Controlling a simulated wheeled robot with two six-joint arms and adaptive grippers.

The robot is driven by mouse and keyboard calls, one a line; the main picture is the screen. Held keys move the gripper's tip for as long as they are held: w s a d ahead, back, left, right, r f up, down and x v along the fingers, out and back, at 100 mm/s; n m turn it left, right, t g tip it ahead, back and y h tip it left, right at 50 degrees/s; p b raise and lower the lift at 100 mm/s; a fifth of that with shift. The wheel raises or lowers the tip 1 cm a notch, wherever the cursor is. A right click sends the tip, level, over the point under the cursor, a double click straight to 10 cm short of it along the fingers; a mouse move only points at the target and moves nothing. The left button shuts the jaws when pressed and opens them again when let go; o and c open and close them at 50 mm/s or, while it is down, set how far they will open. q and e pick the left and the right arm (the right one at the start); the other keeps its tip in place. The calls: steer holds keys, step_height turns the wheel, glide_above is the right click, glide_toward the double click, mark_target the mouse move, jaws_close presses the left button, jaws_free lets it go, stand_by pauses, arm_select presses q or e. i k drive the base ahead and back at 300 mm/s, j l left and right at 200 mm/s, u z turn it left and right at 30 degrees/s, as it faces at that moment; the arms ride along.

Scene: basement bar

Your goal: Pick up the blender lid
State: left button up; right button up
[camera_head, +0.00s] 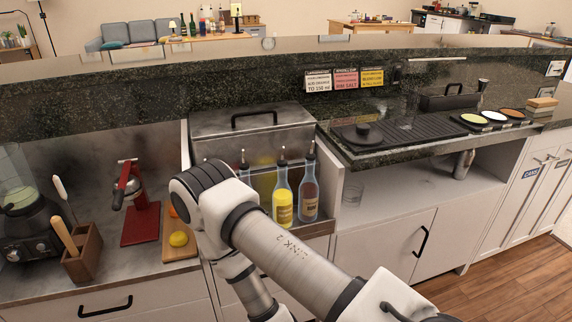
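A black round lid with a raised knob (362,133) lies on the dark ribbed bar mat (425,128) on the raised counter, right of centre. It looks like the blender lid. The blender (28,228) stands at the far left on the lower counter, partly cut off by the frame edge. Its clear jar has something pale green low inside. One of my arms crosses the lower middle, its elbow in front of the bottles, and its gripper is out of frame. My other gripper is not in view either.
Bottles with pourers (283,195) stand in the well below a closed metal bin (252,135). A red juicer (138,205), a wooden utensil holder (82,252) and a board with a lemon (179,239) are at left. Small coloured dishes (494,116) sit right of the mat.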

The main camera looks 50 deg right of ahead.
mark_target(359, 134)
steer(key=z, duration=2.05)
steer(key=i+l, duration=0.1)
steer(key=l, duration=0.25)
steer(key=i+l, duration=0.1)
steer(key=l, duration=0.25)
